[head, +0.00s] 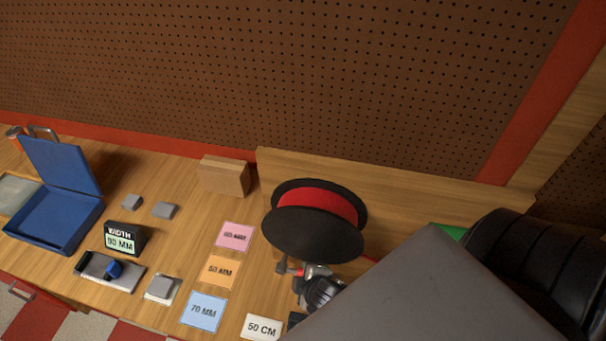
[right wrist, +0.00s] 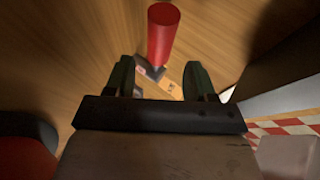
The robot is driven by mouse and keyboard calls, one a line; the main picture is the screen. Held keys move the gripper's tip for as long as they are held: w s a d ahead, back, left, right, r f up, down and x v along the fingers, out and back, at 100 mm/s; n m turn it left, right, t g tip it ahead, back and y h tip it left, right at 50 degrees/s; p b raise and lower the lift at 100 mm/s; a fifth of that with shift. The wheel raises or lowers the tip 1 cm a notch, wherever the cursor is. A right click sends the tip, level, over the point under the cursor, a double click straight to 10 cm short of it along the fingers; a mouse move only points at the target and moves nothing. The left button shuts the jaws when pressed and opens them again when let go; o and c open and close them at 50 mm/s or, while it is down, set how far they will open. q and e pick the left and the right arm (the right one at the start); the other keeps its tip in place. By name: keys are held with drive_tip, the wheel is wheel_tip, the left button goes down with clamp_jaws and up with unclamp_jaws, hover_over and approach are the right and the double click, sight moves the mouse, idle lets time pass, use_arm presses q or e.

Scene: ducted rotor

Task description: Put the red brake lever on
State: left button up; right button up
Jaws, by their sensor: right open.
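A red cylinder (right wrist: 163,35), which looks like the brake lever's grip, shows at the top of the right wrist view with a grey piece (right wrist: 150,70) at its lower end. My right gripper (right wrist: 158,82) is open, with its two dark fingers below the cylinder in that view and nothing between them that I can see clearly. In the head view a small grey and red part (head: 285,267) sits below the black and red drum (head: 318,205), beside my right gripper (head: 308,285). My right arm hides much of that area. My left gripper is not in view.
A blue open case (head: 50,215), a width display (head: 122,240), a slide gauge (head: 125,275) and several grey blocks lie left. Pink (head: 235,236), orange (head: 218,272) and blue (head: 204,312) cards lie mid-bench. A cardboard box (head: 225,176) stands behind. A pegboard (head: 300,75) backs the bench.

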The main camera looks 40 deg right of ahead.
drive_tip(key=x, duration=0.3)
drive_tip(key=shift+w, duration=0.2)
drive_tip(key=shift+f, duration=0.1)
drive_tip(key=shift+c, duration=0.8)
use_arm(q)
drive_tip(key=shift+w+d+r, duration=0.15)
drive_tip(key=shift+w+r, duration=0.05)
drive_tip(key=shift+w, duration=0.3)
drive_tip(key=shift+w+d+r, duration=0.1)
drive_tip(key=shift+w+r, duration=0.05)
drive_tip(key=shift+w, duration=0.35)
use_arm(e)
clamp_jaws()
